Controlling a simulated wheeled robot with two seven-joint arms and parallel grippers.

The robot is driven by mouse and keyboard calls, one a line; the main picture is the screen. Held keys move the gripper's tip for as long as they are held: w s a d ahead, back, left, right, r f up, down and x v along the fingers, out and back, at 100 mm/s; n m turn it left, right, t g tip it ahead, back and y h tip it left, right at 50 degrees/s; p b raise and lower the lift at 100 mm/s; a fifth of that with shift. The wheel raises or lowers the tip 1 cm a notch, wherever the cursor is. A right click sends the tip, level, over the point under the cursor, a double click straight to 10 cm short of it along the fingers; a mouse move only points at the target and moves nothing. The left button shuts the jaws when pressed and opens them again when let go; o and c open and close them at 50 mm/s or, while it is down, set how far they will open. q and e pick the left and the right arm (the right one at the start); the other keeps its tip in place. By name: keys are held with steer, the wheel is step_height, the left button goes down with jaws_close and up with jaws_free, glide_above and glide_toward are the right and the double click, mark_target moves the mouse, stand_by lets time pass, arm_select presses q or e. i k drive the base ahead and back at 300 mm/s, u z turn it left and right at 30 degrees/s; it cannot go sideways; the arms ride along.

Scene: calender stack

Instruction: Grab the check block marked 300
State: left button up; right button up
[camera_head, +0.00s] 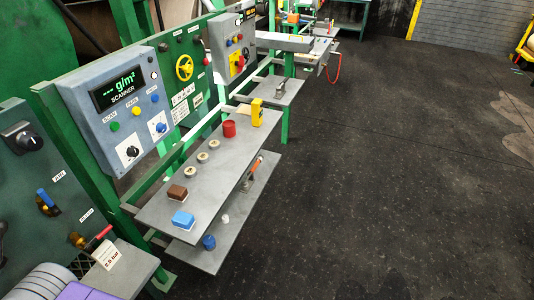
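No block in the head view shows a readable 300, so I cannot tell which is the marked check block. On the grey upper shelf (203,186) a brown block (177,193) and a blue block (183,219) with a pale lower part sit near the close end. Three small round pale pieces with dark centres, the nearest one (190,173), lie in a row behind them. A red cylinder (229,129) and a yellow upright device (257,112) stand farther back. Neither of my grippers is in view.
A scanner panel (121,97) with buttons and knobs stands left of the shelf. A lower shelf (211,258) holds a blue round item (209,242) and an orange-and-black tool (254,168). Dark floor (380,180) to the right is open.

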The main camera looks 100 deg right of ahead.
mark_target(202, 158)
steer(key=z, duration=4.25)
steer(key=i, duration=3.2)
steer(key=u, duration=4.1)
